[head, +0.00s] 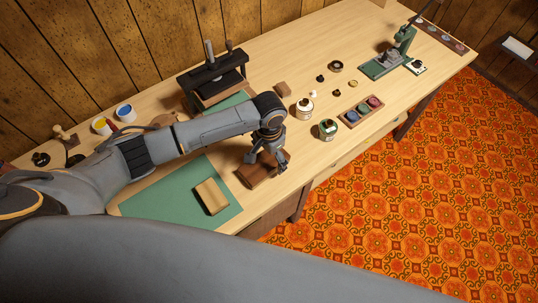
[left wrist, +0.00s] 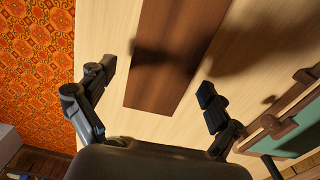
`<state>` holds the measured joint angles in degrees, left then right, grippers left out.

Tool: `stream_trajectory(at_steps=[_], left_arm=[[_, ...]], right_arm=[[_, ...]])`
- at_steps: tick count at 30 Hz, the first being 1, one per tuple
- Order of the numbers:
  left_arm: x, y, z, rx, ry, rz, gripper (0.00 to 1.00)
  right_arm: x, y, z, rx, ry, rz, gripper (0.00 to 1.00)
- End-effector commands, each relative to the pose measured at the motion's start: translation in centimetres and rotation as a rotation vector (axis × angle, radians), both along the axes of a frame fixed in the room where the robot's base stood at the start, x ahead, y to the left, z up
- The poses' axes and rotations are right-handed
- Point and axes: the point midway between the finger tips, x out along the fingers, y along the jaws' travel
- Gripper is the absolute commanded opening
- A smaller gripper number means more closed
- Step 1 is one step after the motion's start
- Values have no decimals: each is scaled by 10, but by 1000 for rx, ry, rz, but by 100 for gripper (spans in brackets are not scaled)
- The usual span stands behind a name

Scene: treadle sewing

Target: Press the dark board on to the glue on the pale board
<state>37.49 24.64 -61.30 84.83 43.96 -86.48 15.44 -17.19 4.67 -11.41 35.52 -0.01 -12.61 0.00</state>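The dark brown board (head: 257,173) lies flat on the bench top near its front edge, to the right of the green mat. My left gripper (head: 267,160) is above it, pointing down. The pale board (head: 211,197) lies on the green mat (head: 160,200), left of the dark board. I cannot make out glue on it. My right gripper is in neither view.
A black press (head: 213,75) stands behind my left arm. A green machine (head: 384,65) stands at the far right. Bench around the dark board is mostly clear.

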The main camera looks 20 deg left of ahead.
Motion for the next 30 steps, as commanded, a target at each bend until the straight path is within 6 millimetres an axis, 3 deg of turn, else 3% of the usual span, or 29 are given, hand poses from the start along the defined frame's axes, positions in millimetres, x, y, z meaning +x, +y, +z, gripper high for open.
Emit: stream_trajectory(at_steps=[11, 24, 30], left_arm=[[2, 0, 12, -2, -5, -1, 92], [2, -1, 98, -3, -6, -1, 92], [1, 0, 118, -1, -2, 0, 92]], right_arm=[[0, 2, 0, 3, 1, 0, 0], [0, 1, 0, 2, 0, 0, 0], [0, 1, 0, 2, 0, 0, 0]])
